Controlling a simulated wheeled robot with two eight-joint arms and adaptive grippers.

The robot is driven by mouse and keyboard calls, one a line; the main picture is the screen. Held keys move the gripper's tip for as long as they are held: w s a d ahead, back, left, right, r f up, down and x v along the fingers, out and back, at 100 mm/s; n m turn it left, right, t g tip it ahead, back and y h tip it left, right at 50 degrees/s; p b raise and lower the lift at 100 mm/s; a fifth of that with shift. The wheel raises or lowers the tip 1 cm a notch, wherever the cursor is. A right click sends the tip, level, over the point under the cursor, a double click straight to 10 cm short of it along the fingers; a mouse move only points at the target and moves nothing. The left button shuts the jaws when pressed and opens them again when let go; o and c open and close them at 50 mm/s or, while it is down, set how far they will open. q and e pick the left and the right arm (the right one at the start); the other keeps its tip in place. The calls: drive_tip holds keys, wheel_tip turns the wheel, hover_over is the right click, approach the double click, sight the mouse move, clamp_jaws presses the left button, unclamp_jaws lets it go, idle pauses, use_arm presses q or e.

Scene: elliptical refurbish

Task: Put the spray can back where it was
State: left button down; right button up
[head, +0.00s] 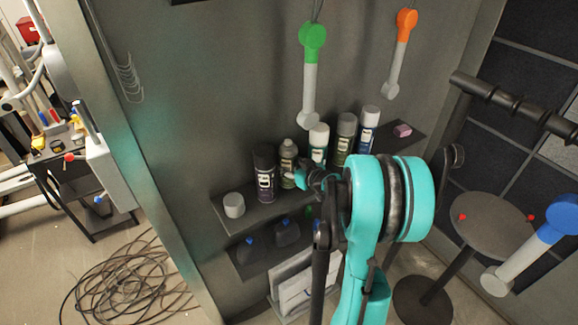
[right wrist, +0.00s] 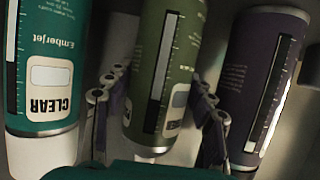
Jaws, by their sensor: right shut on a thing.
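In the head view my right gripper (head: 302,178) reaches the shelf's row of spray cans from the front. In the right wrist view its fingers (right wrist: 155,100) are on both sides of an olive spray can (right wrist: 165,70) and shut on it. This can (head: 288,158) is upright in the row, between a dark purple can (head: 265,175) and a teal can with a white top (head: 319,140). Its base is hidden, so I cannot tell whether it touches the shelf (head: 258,214). The teal can (right wrist: 45,70) and purple can (right wrist: 262,75) flank it closely in the wrist view. My left gripper is out of view.
Another olive can (head: 345,138) and a blue-and-white can (head: 368,130) stand further right, then a pink block (head: 403,130). A grey cup (head: 234,205) stands at the shelf's left end. A lower shelf holds dark items. A round stool (head: 492,220) is at right.

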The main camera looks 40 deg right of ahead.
drive_tip(key=shift+f, duration=0.1)
drive_tip(key=o, duration=1)
